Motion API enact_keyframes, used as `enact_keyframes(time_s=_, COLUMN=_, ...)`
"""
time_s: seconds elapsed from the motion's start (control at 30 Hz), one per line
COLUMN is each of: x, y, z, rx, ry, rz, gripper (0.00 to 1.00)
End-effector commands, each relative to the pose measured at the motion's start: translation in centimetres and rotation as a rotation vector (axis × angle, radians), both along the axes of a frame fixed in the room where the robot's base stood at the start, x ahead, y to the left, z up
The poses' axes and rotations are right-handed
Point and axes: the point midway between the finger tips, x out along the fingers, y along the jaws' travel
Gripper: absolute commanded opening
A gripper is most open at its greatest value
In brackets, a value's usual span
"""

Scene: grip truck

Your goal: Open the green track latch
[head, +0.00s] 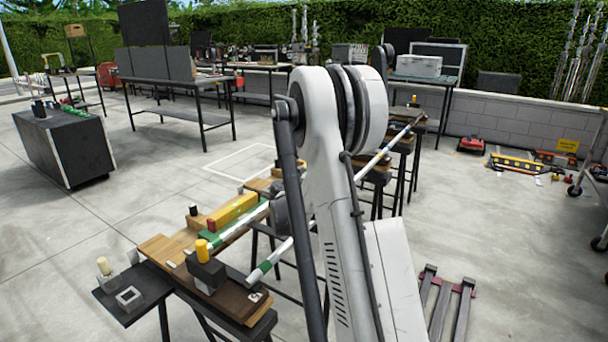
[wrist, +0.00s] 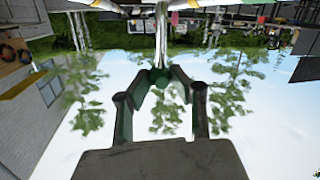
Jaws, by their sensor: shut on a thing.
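My gripper (wrist: 165,78) shows in the wrist view, with its dark fingers bent inward and their tips close together. They are shut at the end of a pale shiny rod (wrist: 162,38), which runs from the tips to the top of the picture. The tips look dark green, and I cannot tell finger from held part there. In the head view my arm hides the gripper. I cannot tell which green part is the track latch.
The near bench (head: 158,248) carries a black block with a yellow knob (head: 203,262). A long banded pole (head: 378,157) runs past my arm towards further stands. A dark cabinet (head: 68,148) stands at left. The concrete floor between is mostly clear.

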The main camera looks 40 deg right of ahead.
Motion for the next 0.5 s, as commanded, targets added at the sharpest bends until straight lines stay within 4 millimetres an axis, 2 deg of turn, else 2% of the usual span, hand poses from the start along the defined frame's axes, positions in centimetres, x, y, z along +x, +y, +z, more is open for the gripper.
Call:
enact_keyframes(time_s=0.3, x=-0.01, y=0.05, z=-0.03, rx=-0.001, ry=0.000, rz=0.000, gripper=0.00)
enact_keyframes(time_s=0.33, x=-0.01, y=0.06, z=-0.03, rx=-0.001, ry=0.000, rz=0.000, gripper=0.23)
enact_keyframes(time_s=0.47, x=-0.02, y=0.05, z=-0.03, rx=0.000, ry=0.000, rz=0.000, gripper=0.40)
enact_keyframes(time_s=0.5, x=-0.02, y=0.05, z=-0.03, rx=0.000, ry=0.000, rz=0.000, gripper=0.40)
